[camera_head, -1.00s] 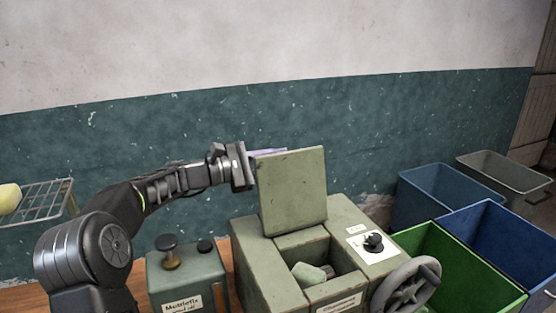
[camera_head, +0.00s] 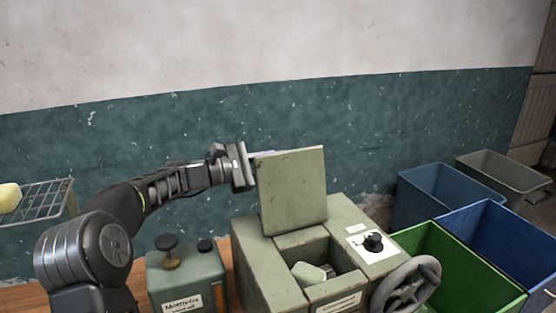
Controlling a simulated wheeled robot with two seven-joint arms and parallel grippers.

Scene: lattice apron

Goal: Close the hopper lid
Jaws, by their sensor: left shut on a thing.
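The hopper lid (camera_head: 292,191) is a square grey-green plate. It stands upright at the back of the open hopper of the green machine (camera_head: 262,270). A pale green block (camera_head: 308,273) and something dark show inside the hopper opening. My left gripper (camera_head: 252,166) is at the upper left edge of the lid, with its fingers partly hidden behind the lid. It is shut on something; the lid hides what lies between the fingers. My right gripper is out of view.
A dial (camera_head: 373,242) and a handwheel (camera_head: 406,287) are on the machine's right side. A labelled green box (camera_head: 186,280) with knobs stands left of it. Green (camera_head: 462,264) and blue bins (camera_head: 490,235) stand to the right. A wire rack (camera_head: 45,200) is at far left.

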